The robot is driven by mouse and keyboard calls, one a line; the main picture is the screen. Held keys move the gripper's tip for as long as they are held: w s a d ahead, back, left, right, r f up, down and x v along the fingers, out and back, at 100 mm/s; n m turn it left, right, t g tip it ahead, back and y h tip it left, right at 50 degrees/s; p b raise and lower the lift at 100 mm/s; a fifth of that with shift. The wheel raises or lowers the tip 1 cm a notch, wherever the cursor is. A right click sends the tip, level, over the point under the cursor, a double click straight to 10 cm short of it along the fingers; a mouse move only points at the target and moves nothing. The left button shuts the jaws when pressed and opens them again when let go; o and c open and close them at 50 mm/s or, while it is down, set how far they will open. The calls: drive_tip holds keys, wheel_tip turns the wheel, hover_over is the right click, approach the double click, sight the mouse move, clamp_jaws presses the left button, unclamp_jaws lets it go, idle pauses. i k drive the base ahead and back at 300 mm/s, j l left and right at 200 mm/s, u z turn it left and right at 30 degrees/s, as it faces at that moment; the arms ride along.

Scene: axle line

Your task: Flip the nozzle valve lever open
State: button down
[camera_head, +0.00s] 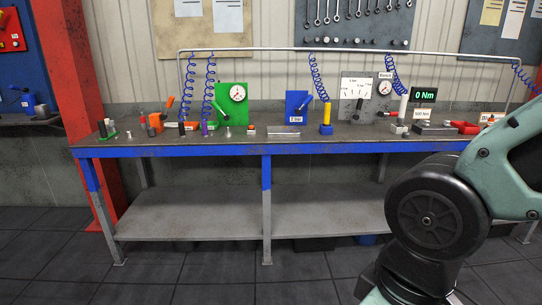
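Several small levers show on the workbench, and I cannot tell which is the nozzle valve lever. A blue panel (297,101) stands upright on the bench with a dark lever (306,101) slanting up to the right in front of it. An orange-tipped lever (170,102) leans up to the right at the bench's left part. My arm is folded at the right front, away from the bench. My gripper is not visible.
The long bench (222,150) has a blue front edge and a lower shelf (190,217). Blue coiled hoses (317,78) hang from an overhead pipe. A red post (76,100) stands at the left. The tiled floor (210,280) before the bench is clear at left and centre.

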sight(310, 97)
drive_tip(key=i+z, duration=0.15)
drive_tip(key=i, duration=1.8)
drive_tip(key=i+l+u, duration=0.1)
drive_tip(key=i, duration=0.2)
drive_tip(key=i+l, duration=0.25)
drive_tip(key=i+u, duration=0.05)
